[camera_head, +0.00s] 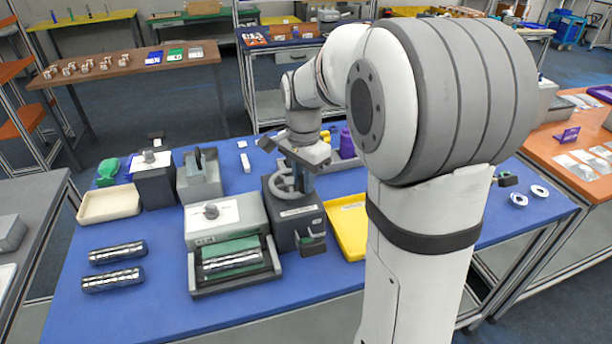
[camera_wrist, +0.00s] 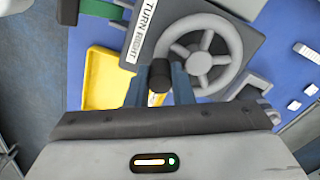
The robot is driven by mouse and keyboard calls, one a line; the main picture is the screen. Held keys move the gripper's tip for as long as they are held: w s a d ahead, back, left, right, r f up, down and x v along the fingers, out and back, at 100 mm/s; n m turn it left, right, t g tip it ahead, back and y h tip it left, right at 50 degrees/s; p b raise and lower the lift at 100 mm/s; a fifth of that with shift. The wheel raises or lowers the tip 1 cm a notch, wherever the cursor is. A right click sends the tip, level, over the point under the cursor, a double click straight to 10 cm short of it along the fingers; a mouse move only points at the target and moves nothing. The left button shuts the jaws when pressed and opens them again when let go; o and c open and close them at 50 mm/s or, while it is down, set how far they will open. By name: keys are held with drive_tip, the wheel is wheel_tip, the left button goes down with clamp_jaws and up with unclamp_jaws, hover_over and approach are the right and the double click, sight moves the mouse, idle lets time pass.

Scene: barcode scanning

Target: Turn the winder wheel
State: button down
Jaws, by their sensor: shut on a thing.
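The winder wheel (camera_head: 281,184) is a grey spoked wheel on the dark winder box (camera_head: 300,226) near the middle of the blue table. In the wrist view the wheel (camera_wrist: 204,56) lies face-on, with a label reading "TURN RIGHT" (camera_wrist: 143,27) on the box beside it. A dark round knob (camera_wrist: 160,74) stands at the wheel's left edge. My gripper (camera_head: 303,184) reaches down to the wheel from above. In the wrist view its two blue-grey fingers (camera_wrist: 159,88) are shut on the knob, one on each side. The lower part of the knob is hidden.
A grey press with a green-lined roller tray (camera_head: 236,264) stands left of the winder. A yellow tray (camera_head: 347,238) is close on its right. Two shiny cylinders (camera_head: 115,264) and a cream tray (camera_head: 108,206) lie at the left. Bare table shows along the front.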

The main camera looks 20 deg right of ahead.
drive_tip(key=m, duration=0.1)
drive_tip(key=a+m, duration=0.1)
drive_tip(key=m, duration=0.1)
drive_tip(key=a+m, duration=0.1)
drive_tip(key=m, duration=0.1)
drive_tip(key=shift+s, duration=0.25)
idle(0.5)
drive_tip(key=c, duration=1.3)
unclamp_jaws()
drive_tip(key=shift+o, duration=0.2)
wheel_tip(320, 180, up, 8)
drive_tip(key=shift+f, duration=0.1)
